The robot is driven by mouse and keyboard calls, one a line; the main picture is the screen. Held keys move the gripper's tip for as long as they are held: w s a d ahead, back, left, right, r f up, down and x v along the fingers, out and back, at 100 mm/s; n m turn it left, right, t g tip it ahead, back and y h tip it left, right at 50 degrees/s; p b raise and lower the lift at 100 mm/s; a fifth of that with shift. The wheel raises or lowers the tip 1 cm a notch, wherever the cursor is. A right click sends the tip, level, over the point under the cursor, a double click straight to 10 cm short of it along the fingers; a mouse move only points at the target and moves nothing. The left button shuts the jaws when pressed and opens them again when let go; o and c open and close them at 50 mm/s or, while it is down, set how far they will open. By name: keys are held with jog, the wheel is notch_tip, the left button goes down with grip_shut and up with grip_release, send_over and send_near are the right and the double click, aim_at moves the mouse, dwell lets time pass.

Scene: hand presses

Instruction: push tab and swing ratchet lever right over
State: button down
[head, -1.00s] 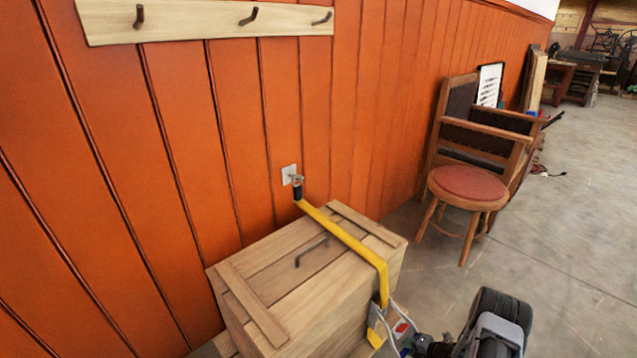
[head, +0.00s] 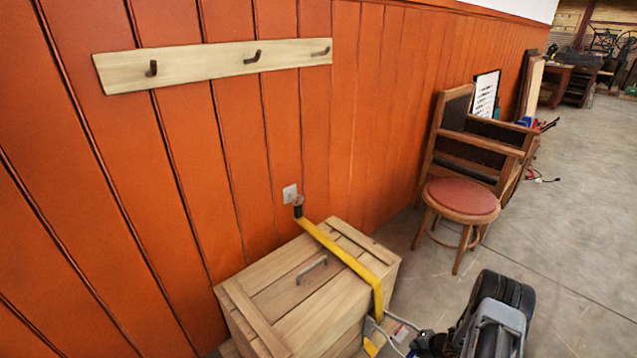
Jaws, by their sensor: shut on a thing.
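The ratchet (head: 375,328) sits at the right side of a wooden chest, on a yellow strap (head: 345,257) that runs over the lid from a wall anchor (head: 298,204). Its grey metal lever (head: 398,327) reaches from the ratchet out to the right, low beside the chest. A small red tab (head: 402,331) shows on it. My gripper (head: 418,343) is at the lever's right end and is shut on it. The fingertips are small and partly hidden by my wrist, so the exact grip is hard to see.
The chest (head: 262,318) with a bent lid handle stands against the orange wall. A round red-seated stool (head: 462,197) and a wooden chair stand behind to the right. A hook rail (head: 215,67) hangs above. The floor to the right is open.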

notch_tip(320, 180, up, 7)
jog(key=w+a+g+h+p, duration=0.1)
jog(key=w+a+p, duration=0.1)
jog(key=p, duration=0.4)
jog(key=shift+p, duration=0.4)
notch_tip(320, 180, up, 5)
jog(key=w+a+g+h+p, duration=0.1)
jog(key=w+a+g+p, duration=0.1)
jog(key=p, duration=0.6)
jog(key=shift+w+a+f+h, duration=0.2)
jog(key=shift+w+a+h, duration=0.15)
jog(key=shift+a+h, duration=0.05)
jog(key=c, duration=1.3)
grip_release()
jog(key=shift+d, duration=0.1)
jog(key=o, duration=0.6)
